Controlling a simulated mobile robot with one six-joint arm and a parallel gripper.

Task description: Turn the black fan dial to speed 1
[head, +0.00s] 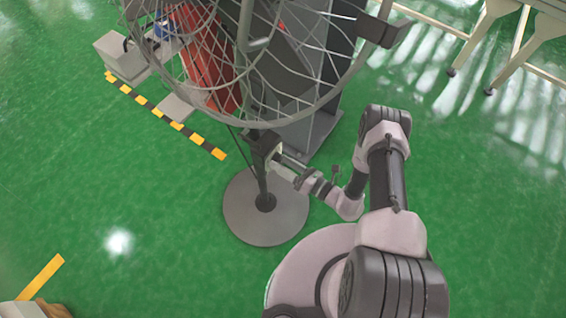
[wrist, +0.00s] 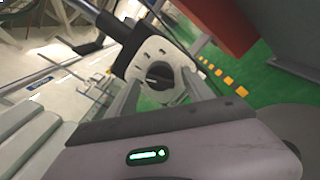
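The standing fan (head: 266,205) has a round grey base and a wire cage above. Its dark control box (head: 262,143) sits on the pole under the cage. In the wrist view the box's pale face (wrist: 152,52) carries the black dial (wrist: 159,75), seen nearly straight on and framed by my fingers. My gripper (wrist: 161,86) is open, one finger on each side of the dial. I cannot tell whether the fingers touch the box or the dial. In the head view my gripper (head: 274,161) is close to the box, and the dial is hidden.
A red object (head: 205,60) and a dark grey cabinet (head: 322,130) stand behind the fan cage. A pale box (head: 122,55) is at the upper left. Yellow-black floor tape (head: 165,117) runs left of the fan.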

